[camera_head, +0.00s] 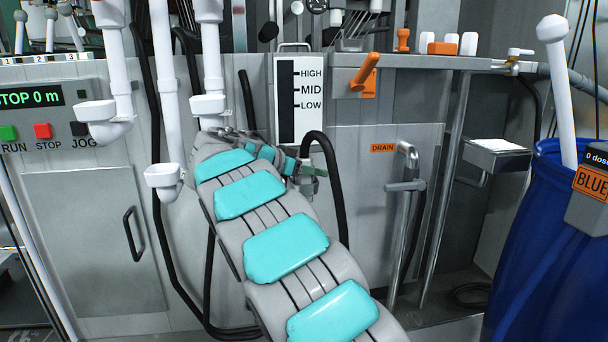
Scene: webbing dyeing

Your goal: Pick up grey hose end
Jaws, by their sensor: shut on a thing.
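My arm's grey, teal-padded links reach up from the bottom, and its wrist bends right to my gripper (309,172), in front of the machine's front panel. The gripper is small in this view and partly hidden by my wrist. It is shut at the near end of a dark hose (338,185), which arches up from the jaws and drops to the right. The gripped end is mostly hidden, so its grey colour cannot be made out.
A level gauge (299,100) stands just above my gripper. A drain pipe with a handle (405,187) is to its right. White pipes (163,90) and another black hose (163,220) hang at left. A blue barrel (540,230) stands at far right.

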